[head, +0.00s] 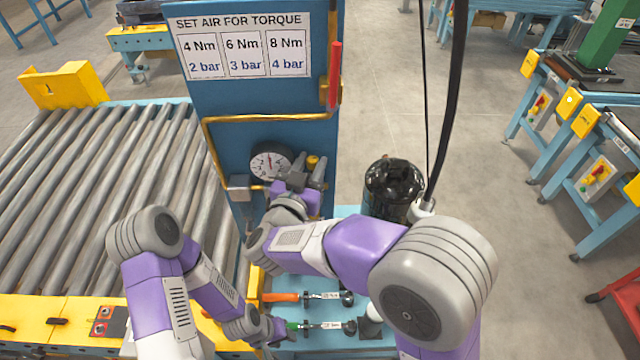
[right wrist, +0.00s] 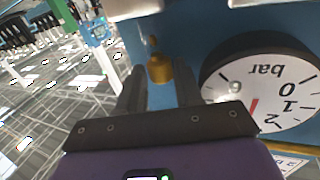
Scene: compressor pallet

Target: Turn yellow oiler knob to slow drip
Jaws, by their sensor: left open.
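The yellow oiler knob (head: 313,161) is small and sits on the blue panel just right of the pressure gauge (head: 270,163). In the right wrist view the knob (right wrist: 160,68) is brass-yellow, with a thin stem at its top. My right gripper (head: 310,172) is at the panel. Its two dark fingers (right wrist: 160,88) are apart, with the knob seen between and just beyond their tips; I cannot tell whether they touch it.
An orange-handled tool (head: 315,296) lies above the green-handled one on the light blue shelf (head: 350,310). A black cylinder (head: 393,185) stands right of the panel, near a hanging black cable (head: 450,110). A red lever (head: 335,75) is on the panel edge. A roller conveyor (head: 90,180) fills the left.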

